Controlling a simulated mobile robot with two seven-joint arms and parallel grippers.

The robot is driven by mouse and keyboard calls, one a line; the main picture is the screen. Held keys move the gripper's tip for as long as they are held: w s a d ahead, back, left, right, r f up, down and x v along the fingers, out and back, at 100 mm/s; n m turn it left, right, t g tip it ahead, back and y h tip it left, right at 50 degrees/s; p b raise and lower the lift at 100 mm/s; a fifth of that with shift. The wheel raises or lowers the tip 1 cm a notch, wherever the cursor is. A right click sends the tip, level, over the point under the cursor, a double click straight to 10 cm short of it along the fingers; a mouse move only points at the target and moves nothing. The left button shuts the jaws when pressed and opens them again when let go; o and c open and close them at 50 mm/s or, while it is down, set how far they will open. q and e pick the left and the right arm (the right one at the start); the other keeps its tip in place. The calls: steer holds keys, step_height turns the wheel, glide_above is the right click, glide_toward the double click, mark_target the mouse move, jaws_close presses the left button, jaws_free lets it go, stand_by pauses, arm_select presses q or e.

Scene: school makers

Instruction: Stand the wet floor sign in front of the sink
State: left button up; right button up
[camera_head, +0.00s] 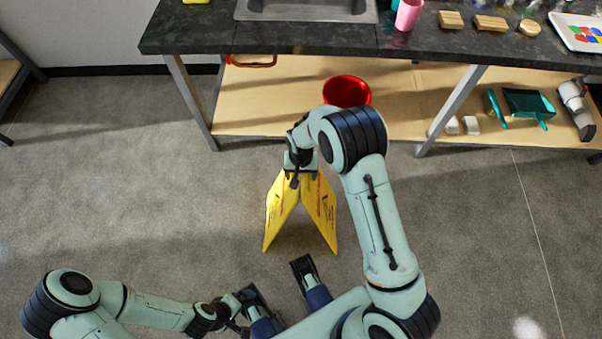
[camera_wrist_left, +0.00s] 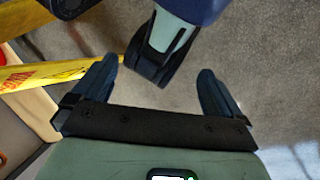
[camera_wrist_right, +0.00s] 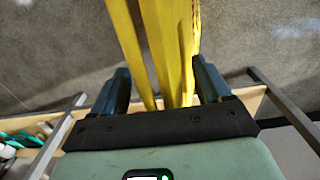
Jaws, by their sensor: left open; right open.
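The yellow wet floor sign (camera_head: 281,214) stands upright on the floor with its two panels spread apart. It is in front of the counter, below the grey sink (camera_head: 300,17). My right gripper (camera_head: 301,178) is at the sign's top. In the right wrist view the open fingers (camera_wrist_right: 161,72) are on either side of the yellow panels (camera_wrist_right: 160,45); I cannot tell whether they touch. My left gripper (camera_head: 242,301) is low, nearer to me than the sign. Its open fingers (camera_wrist_left: 155,88) are empty in the left wrist view, with a yellow sign panel (camera_wrist_left: 45,72) beyond at left.
The dark counter (camera_head: 190,32) has a wooden lower shelf (camera_head: 270,105) holding a red bucket (camera_head: 347,91) and a teal dustpan (camera_head: 528,103). A pink cup (camera_head: 408,14) stands by the sink. The floor left and right of the sign is clear.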

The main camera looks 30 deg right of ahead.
arm_select(q)
steer(key=shift+s+d+r+g+p, duration=0.15)
steer(key=shift+s+r+p, duration=0.25)
steer(key=shift+r+p, duration=0.25)
steer(key=shift+s+d+r+g+p, duration=0.15)
steer(key=shift+s+r+p, duration=0.25)
steer(key=shift+r+p, duration=0.2)
arm_select(e)
step_height(320, 180, up, 12)
steer(key=shift+f, duration=0.15)
arm_select(q)
steer(key=shift+a, duration=0.1)
